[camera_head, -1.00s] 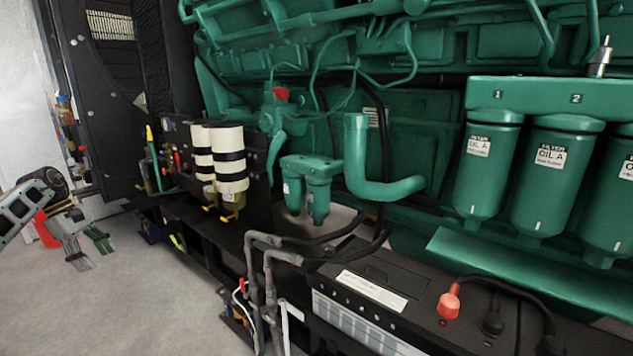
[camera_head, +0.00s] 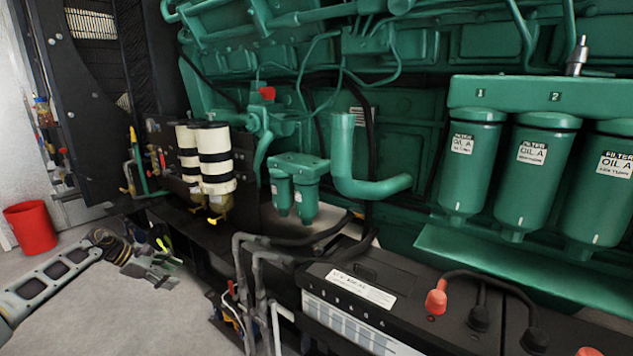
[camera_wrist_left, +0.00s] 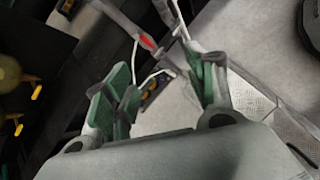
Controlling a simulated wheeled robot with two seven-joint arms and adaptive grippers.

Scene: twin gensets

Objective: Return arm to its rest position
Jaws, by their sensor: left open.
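My left arm comes in from the lower left in the head view. My left gripper (camera_head: 160,266) is low, over the grey floor beside the dark base frame of the genset. In the left wrist view its two green-padded fingers (camera_wrist_left: 165,88) are spread apart with nothing between them. Beyond the fingertips, the wrist view shows a red-handled valve (camera_wrist_left: 148,41), white lines and dark frame parts. My right gripper is not in view.
The green engine (camera_head: 410,130) fills the back, with oil filters (camera_head: 468,165) at right. A black battery (camera_head: 385,290) and grey pipes (camera_head: 262,290) stand in front. Two white-and-black filters (camera_head: 212,160) hang at left. A red bucket (camera_head: 31,228) stands on the floor at far left.

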